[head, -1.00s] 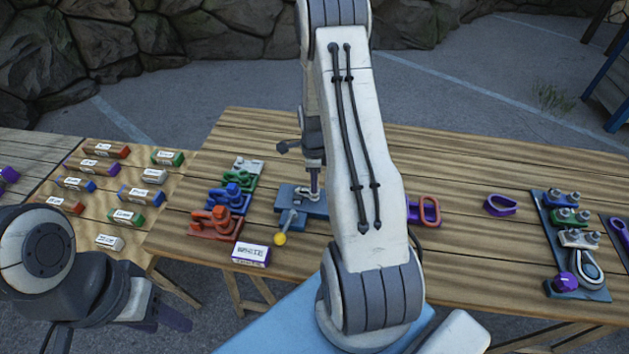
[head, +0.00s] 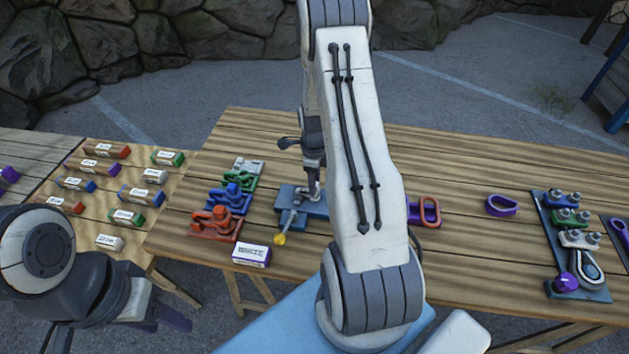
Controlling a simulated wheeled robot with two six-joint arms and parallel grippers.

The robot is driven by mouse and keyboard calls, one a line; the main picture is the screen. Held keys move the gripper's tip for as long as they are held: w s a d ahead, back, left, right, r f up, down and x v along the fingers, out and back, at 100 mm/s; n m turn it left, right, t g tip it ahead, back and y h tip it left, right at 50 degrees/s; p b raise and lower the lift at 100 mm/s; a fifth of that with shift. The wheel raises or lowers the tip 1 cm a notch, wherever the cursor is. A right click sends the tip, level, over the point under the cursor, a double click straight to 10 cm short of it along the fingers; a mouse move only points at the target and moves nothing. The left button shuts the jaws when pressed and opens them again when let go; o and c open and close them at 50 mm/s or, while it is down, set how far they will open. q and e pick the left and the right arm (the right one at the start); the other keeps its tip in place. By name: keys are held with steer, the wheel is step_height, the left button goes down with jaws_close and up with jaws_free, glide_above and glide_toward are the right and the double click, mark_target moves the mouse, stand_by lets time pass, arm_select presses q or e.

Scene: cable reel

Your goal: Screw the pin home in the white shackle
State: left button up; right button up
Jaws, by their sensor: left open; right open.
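A blue vise-like fixture (head: 314,207) stands on the table, with a grey lever ending in a yellow knob (head: 279,239). A small pale metal piece (head: 313,192) stands on it, probably part of the white shackle and pin; my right arm hides much of it. My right gripper (head: 314,178) points down right above this piece and is open; its fingertips are hard to make out. I cannot tell how far the pin is in. My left gripper (head: 178,318) is open and empty at the lower left, off the table's front edge.
Red (head: 214,222), blue (head: 230,200) and green (head: 240,181) shackle holders stand left of the fixture, near a white-and-purple box (head: 252,255). Red (head: 431,211) and purple (head: 500,206) links and a board with bolted clamps (head: 551,236) lie right. Small labelled boxes fill the left table.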

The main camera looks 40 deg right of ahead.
steer(key=o, duration=0.6)
steer(key=shift+c, duration=0.2)
steer(key=shift+r, duration=0.15)
